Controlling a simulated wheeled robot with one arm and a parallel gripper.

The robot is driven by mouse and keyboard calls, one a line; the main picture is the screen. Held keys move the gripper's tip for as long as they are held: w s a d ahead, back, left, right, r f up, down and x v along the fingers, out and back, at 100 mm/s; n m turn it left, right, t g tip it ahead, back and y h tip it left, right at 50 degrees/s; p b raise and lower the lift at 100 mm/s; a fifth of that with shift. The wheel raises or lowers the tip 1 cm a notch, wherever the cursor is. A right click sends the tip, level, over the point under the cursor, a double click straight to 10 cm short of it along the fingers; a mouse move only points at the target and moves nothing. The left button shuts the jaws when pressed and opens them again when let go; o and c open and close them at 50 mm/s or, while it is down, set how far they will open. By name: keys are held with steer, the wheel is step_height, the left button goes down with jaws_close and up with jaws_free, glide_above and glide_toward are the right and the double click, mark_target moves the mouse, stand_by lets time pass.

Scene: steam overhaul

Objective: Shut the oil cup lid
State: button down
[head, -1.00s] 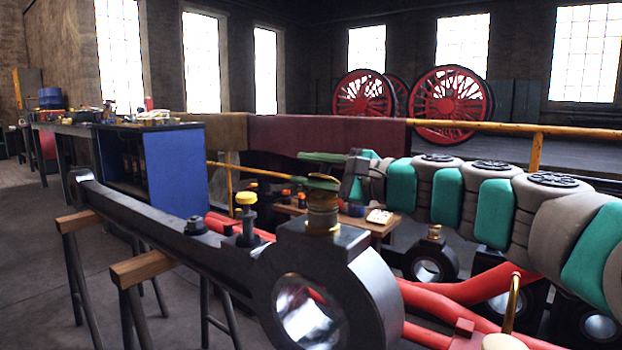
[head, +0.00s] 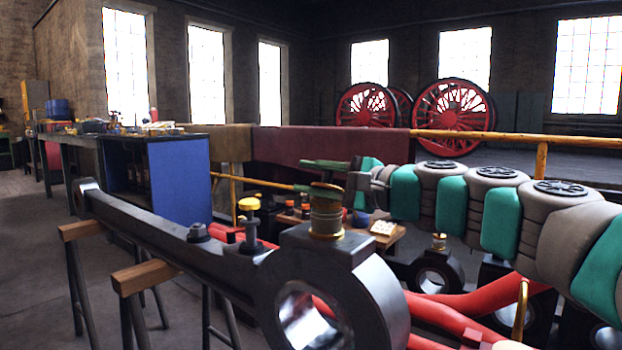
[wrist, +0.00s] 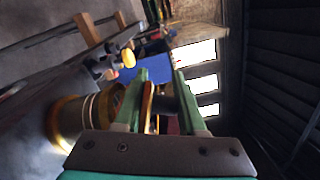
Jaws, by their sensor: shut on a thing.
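The oil cup (head: 326,219) is a dark and brass cylinder standing upright on the big end of the dark rod (head: 290,245). It also shows at the left of the wrist view (wrist: 72,118). Its round lid (head: 327,187) is just over the cup top in the head view. In the wrist view the lid shows edge-on as a yellow and red strip (wrist: 147,103) between my fingers. My gripper (head: 318,176) reaches in from the right with green fingers, one above the other, shut on the lid. Whether the lid touches the cup rim is hard to tell.
A yellow-topped fitting (head: 249,205) and a bolt (head: 198,230) stand on the rod to the left. Wooden trestles (head: 150,276) carry the rod. A small table (head: 385,236) with parts lies behind the cup. Red bars (head: 440,308) run in front at right.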

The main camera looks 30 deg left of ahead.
steer(key=c, duration=0.6)
jaws_free()
steer(key=shift+c, duration=0.2)
